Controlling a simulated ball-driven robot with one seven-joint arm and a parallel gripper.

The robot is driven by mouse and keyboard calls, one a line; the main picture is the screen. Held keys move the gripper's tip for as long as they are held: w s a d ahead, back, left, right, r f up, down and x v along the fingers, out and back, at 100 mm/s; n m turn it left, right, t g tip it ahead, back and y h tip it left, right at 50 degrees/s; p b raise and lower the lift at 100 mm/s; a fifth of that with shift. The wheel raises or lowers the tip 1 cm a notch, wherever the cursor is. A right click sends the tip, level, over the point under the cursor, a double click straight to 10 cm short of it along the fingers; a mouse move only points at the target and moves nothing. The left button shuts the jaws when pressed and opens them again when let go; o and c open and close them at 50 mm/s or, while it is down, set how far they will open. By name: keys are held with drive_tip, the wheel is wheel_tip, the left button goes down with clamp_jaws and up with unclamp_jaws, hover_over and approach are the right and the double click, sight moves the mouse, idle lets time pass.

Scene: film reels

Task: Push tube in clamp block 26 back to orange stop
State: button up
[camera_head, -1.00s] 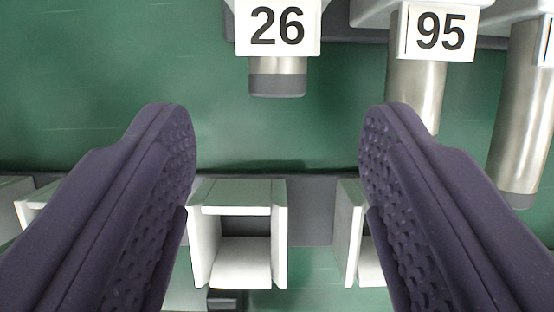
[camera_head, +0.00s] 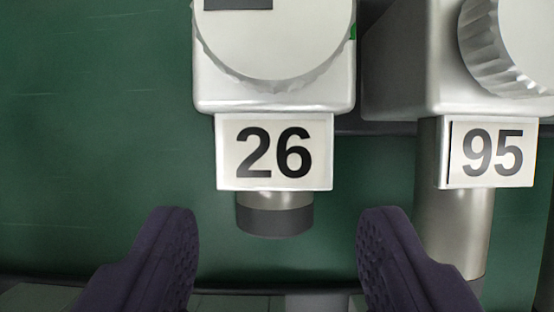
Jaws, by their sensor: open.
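Clamp block 26 (camera_head: 274,98) is a white block with a round knurled knob on top and a label reading 26 (camera_head: 274,152) at its front. A metal tube with a dark grey end (camera_head: 275,220) sticks out a short way below the label. The rest of the tube is hidden by the block and label. No orange stop shows. My gripper (camera_head: 276,222) is open, one dark finger to the left of the tube end and one to the right, with clear gaps on both sides. It touches nothing that I can see.
Clamp block 95 (camera_head: 410,85) stands close on the right, with its label (camera_head: 493,153). Its longer metal tube (camera_head: 454,230) reaches down near my right finger. The green surface (camera_head: 95,120) on the left is clear. Pale edges show at the bottom.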

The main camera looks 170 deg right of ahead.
sight(275, 208)
drive_tip(key=b+x, duration=0.1)
drive_tip(key=x, duration=0.2)
drive_tip(key=shift+a+f, duration=0.1)
clamp_jaws()
drive_tip(key=shift+w, duration=0.15)
unclamp_jaws()
